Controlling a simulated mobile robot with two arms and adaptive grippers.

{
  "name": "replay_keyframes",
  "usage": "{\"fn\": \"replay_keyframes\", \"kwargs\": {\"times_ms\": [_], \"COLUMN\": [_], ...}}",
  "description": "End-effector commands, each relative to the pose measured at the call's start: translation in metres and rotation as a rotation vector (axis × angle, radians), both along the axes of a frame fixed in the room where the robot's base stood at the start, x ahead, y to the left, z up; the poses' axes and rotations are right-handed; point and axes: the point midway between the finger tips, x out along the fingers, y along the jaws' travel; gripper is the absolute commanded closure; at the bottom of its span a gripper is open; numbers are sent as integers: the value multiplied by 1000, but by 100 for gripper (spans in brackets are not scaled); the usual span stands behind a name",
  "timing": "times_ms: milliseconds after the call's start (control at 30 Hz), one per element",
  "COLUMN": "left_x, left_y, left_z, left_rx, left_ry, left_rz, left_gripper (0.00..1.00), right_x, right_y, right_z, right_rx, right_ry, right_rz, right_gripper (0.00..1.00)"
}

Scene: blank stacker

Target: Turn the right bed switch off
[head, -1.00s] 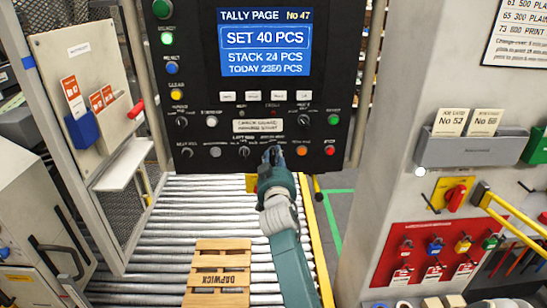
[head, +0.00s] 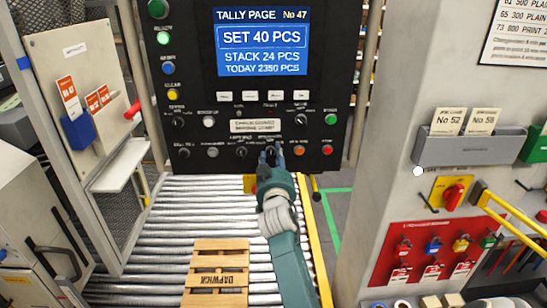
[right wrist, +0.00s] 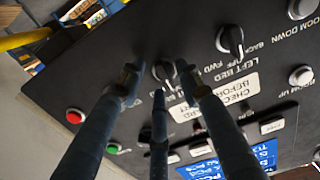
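The right bed switch (right wrist: 163,70) is a black rotary knob with a pale pointer on the dark control panel. In the right wrist view it sits between the fingertips of my right gripper (right wrist: 160,80), which is open around it. I cannot tell whether any finger touches the knob. Its label is partly covered by the fingers. In the head view my right gripper (head: 271,158) is at the panel's bottom row and hides most of this knob. The left bed switch (head: 241,152) is the similar knob beside it; it also shows in the right wrist view (right wrist: 230,39). My left gripper is not in view.
An orange button (head: 299,149) and a red button (head: 327,149) lie close right of the gripper. The tally screen (head: 262,41) is above. A roller conveyor (head: 165,235) with a wooden pallet (head: 218,272) runs below. A yellow rail (head: 312,235) stands beside my right arm.

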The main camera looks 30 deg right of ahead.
Motion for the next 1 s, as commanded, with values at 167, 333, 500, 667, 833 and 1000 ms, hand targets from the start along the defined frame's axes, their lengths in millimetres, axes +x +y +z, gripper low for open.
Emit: {"fn": "replay_keyframes", "kwargs": {"times_ms": [167, 333, 500, 667, 833, 1000], "left_x": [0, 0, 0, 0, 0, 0], "left_y": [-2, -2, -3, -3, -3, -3], "left_z": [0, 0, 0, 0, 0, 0], "left_rx": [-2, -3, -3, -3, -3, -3], "left_ry": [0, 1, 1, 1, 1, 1], "left_rz": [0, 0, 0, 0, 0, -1], "left_gripper": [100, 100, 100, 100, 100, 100], "right_x": [-26, -48, -58, -59, -58, -58], "right_y": [15, 28, 33, 33, 33, 33], "right_z": [-2, -2, -1, -1, -1, -1], "right_rx": [5, 3, 1, 0, 1, 1], "right_ry": [2, 2, 2, 1, 1, 1], "right_rz": [0, -1, -2, -2, -2, -2], "right_gripper": [66, 66, 66, 66, 66, 66]}}
